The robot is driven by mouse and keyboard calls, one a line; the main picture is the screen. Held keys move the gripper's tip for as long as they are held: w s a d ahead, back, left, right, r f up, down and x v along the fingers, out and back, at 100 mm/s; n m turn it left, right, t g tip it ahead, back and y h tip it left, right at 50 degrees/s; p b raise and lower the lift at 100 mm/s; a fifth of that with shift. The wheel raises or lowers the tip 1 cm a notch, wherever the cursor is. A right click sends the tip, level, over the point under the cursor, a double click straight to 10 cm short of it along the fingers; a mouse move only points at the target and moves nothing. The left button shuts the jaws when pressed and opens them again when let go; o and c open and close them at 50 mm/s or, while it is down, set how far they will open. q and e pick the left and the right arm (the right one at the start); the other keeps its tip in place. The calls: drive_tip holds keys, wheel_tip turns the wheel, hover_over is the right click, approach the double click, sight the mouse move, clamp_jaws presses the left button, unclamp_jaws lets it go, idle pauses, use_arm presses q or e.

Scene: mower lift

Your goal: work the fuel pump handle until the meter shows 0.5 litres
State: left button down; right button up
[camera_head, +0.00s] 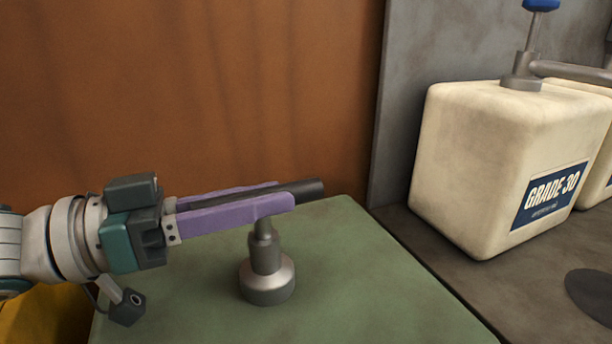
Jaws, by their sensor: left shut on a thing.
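The fuel pump (267,278) is a grey metal post on a round collar, standing on a green surface (380,285). Its dark handle (304,187) lies nearly level across the top of the post, its end sticking out to the right. My left gripper (283,195) comes in from the left, its purple fingers shut on the handle, one on each side. The near finger hides most of the handle. The meter is not in view. My right gripper is not in view.
A cream jug (500,150) labelled GRADE 30 stands on a dark bench (430,240) at the right, with a blue-topped pump (522,70) on it. Part of another jug (598,185) shows behind it. A brown wall (200,90) rises behind the green surface.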

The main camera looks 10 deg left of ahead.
use_arm(q)
drive_tip(key=shift+f, duration=0.35)
drive_tip(key=c, duration=1.1)
unclamp_jaws()
drive_tip(key=o, duration=0.4)
drive_tip(key=shift+r, duration=0.1)
drive_tip(key=v, duration=0.6)
drive_tip(key=shift+s+a, duration=0.5)
drive_tip(key=shift+a, duration=0.15)
